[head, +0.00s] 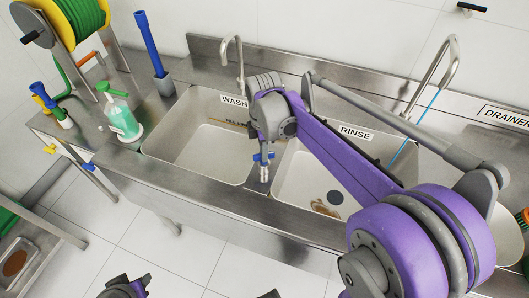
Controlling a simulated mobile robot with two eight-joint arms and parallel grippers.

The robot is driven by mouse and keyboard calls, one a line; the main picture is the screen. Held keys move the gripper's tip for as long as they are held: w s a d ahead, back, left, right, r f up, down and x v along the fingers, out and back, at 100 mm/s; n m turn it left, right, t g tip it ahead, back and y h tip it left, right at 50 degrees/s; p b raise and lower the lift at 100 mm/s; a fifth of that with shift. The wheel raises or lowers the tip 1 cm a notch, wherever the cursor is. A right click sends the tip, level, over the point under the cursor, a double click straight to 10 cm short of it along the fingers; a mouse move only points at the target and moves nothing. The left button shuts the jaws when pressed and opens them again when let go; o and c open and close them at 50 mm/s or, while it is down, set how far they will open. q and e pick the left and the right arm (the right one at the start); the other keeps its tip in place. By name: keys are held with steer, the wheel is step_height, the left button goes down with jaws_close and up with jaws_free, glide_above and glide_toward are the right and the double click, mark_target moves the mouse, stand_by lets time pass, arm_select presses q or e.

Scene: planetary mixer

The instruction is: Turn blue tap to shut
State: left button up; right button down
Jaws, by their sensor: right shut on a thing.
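My right gripper (264,166) points down at the divider between the two basins, near the front rim. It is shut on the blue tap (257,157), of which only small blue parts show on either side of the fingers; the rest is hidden. A thin blue stream (405,143) runs from the right spout (440,72) down into the RINSE basin (300,190). No stream shows at the left spout (234,50) over the WASH basin (205,157). A dark part of mine, perhaps the left gripper (125,287), shows at the bottom edge, cut off.
A green soap bottle (122,118) and a blue brush in a grey holder (150,48) stand left of the basins. A hose reel (75,20) is at the top left. My purple right arm covers part of the RINSE basin. The tiled floor in front is mostly clear.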

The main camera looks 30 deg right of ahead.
arm_select(q)
steer(key=shift+r, duration=0.1)
arm_select(e)
steer(key=m, duration=0.3)
steer(key=shift+m, duration=0.3)
steer(key=m, duration=0.4)
steer(key=c, duration=0.7)
jaws_free()
arm_select(q)
steer(key=shift+r, duration=0.15)
arm_select(e)
steer(key=shift+r, duration=0.1)
steer(key=shift+r+p, duration=2.1)
steer(key=shift+r, duration=1.35)
arm_select(q)
steer(key=r, duration=0.1)
steer(key=w+r, duration=0.1)
steer(key=r, duration=0.1)
steer(key=w+r, duration=0.1)
steer(key=r, duration=0.1)
